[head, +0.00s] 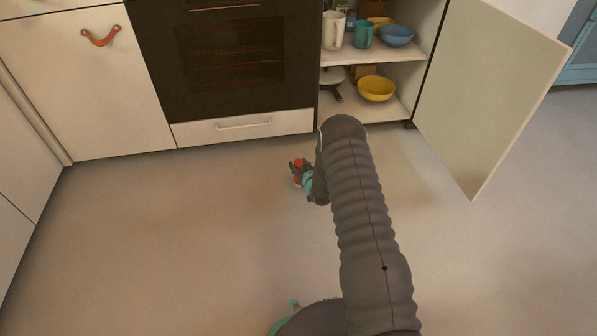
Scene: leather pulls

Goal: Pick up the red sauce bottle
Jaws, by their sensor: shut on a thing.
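My gripper (298,173) is near the middle of the head view, above the floor in front of the oven. It is shut on a small red thing, which I take to be the red sauce bottle (298,166). Only a small part of the red shows between the dark fingers. The rest of the bottle is hidden by the gripper, and its tilt is hard to tell.
An open cabinet at the back holds a white pitcher (333,30), a teal mug (363,34), a blue bowl (397,36) and a yellow bowl (376,89). Its open door (490,95) juts out at right. The oven (228,55) stands left of it. The floor (170,240) at left is clear.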

